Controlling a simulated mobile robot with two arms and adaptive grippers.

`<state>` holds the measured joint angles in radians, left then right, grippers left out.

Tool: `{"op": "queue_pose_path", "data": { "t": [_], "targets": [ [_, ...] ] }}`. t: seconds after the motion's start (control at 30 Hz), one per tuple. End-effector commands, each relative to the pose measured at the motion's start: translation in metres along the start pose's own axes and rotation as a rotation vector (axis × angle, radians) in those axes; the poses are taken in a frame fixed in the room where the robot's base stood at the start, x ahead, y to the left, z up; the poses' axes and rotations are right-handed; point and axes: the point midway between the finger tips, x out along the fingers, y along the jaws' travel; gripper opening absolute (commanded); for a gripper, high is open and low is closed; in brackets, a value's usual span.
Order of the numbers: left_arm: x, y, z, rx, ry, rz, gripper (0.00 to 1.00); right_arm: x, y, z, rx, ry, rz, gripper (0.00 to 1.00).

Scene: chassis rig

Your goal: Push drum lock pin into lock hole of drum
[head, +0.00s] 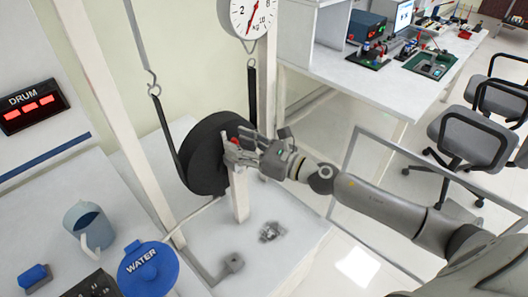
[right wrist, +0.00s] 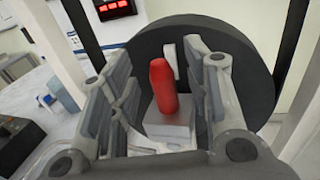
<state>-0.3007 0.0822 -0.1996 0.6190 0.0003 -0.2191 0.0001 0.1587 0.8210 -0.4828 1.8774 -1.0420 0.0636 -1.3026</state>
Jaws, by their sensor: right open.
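The dark round drum (head: 200,152) hangs upright in the rig with a black belt around it. In the right wrist view the drum (right wrist: 250,75) fills the background. The red lock pin (right wrist: 162,88) stands in front of it on a grey block, between my open fingers, with gaps on both sides. In the head view only a bit of the red pin (head: 233,141) shows beside my fingers. My right gripper (head: 237,150) is open in front of the drum; its fingers also show in the right wrist view (right wrist: 158,95). The lock hole is hidden. My left gripper is out of view.
A white post (head: 239,195) rises below the gripper from the rig's base. A spring scale (head: 250,15) hangs above. A blue water lid (head: 147,268), a jug (head: 88,226) and a DRUM display (head: 30,106) are at left. A workbench (head: 345,65) stands behind.

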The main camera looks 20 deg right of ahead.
Motion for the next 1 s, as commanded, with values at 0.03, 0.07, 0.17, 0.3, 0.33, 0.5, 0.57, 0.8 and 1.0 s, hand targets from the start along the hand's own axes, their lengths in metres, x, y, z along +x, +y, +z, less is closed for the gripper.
{"op": "queue_pose_path", "data": {
  "t": [0.03,0.07,0.17,0.3,0.33,0.5,0.57,0.8,1.0],
  "targets": [
    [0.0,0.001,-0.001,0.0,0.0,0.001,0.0,-0.005,0.0,-0.002,0.002,0.002,0.0,0.45],
    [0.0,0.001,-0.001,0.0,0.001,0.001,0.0,-0.008,0.0,-0.002,0.002,0.003,0.0,0.45],
    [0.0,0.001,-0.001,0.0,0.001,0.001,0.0,-0.021,0.0,-0.002,0.002,0.003,-0.001,0.45],
    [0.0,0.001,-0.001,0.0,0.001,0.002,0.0,-0.037,0.0,-0.002,0.002,0.003,-0.001,0.45],
    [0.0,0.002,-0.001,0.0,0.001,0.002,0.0,-0.041,0.0,-0.002,0.002,0.003,0.0,0.45],
    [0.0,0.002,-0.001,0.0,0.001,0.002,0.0,-0.061,0.0,-0.001,0.003,0.002,-0.002,0.45],
    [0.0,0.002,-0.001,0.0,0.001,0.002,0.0,-0.069,0.001,-0.001,0.004,0.002,-0.001,0.45],
    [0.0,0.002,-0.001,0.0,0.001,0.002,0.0,-0.096,0.0,-0.001,0.003,0.001,-0.001,0.45],
    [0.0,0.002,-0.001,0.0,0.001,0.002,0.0,-0.109,0.0,0.0,0.0,0.001,0.0,0.45]
  ]
}}
